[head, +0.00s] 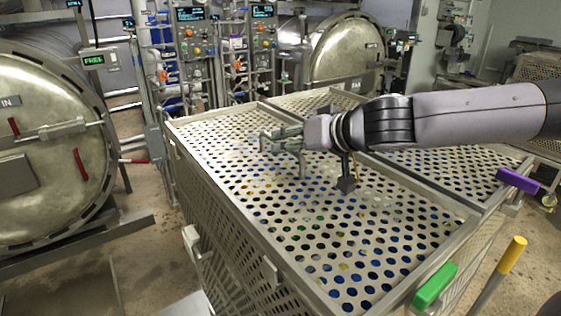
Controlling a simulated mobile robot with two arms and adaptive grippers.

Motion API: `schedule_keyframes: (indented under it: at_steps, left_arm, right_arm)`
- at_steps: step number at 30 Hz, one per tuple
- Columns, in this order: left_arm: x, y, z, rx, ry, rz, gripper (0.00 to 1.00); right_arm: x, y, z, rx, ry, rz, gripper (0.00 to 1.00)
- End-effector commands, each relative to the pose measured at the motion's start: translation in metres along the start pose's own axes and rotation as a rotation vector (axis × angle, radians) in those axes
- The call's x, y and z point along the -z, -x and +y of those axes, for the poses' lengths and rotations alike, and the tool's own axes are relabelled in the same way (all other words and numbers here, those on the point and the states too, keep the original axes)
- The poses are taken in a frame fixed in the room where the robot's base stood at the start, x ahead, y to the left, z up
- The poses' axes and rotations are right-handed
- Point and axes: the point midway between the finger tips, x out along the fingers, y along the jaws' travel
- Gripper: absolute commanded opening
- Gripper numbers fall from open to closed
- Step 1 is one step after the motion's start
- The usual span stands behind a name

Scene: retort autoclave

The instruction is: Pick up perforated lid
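The perforated lid (300,215) is a flat metal sheet full of round holes, lying level on top of a large perforated metal crate (185,165). Blue, yellow and green items show through its holes. My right arm reaches in from the right across the lid. My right gripper (284,156) is over the lid's far middle part, with its fingers spread and nothing between them. I cannot tell whether the fingertips touch the lid. A small dark upright piece (346,182) shows below my wrist. My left gripper is out of view.
A round retort door (50,150) stands at left, another (345,50) at the back. A green handle (435,285), purple handle (517,181) and yellow-topped post (512,255) are at the right. Floor at left is partly clear.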

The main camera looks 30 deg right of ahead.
Motion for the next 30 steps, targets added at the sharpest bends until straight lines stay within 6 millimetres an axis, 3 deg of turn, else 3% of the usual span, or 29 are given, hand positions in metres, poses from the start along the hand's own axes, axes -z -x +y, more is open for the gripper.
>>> schedule_keyframes:
  at_steps: [12,23,30]
  left_arm:
    - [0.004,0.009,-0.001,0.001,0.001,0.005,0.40]
    - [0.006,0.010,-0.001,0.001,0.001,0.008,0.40]
    - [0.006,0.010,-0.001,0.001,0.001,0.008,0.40]
  right_arm:
    - [0.004,-0.043,0.003,-0.002,0.001,-0.003,0.36]
    - [0.004,-0.048,0.002,0.000,0.001,-0.001,0.36]
    - [0.004,-0.048,0.003,0.000,0.001,-0.001,0.20]
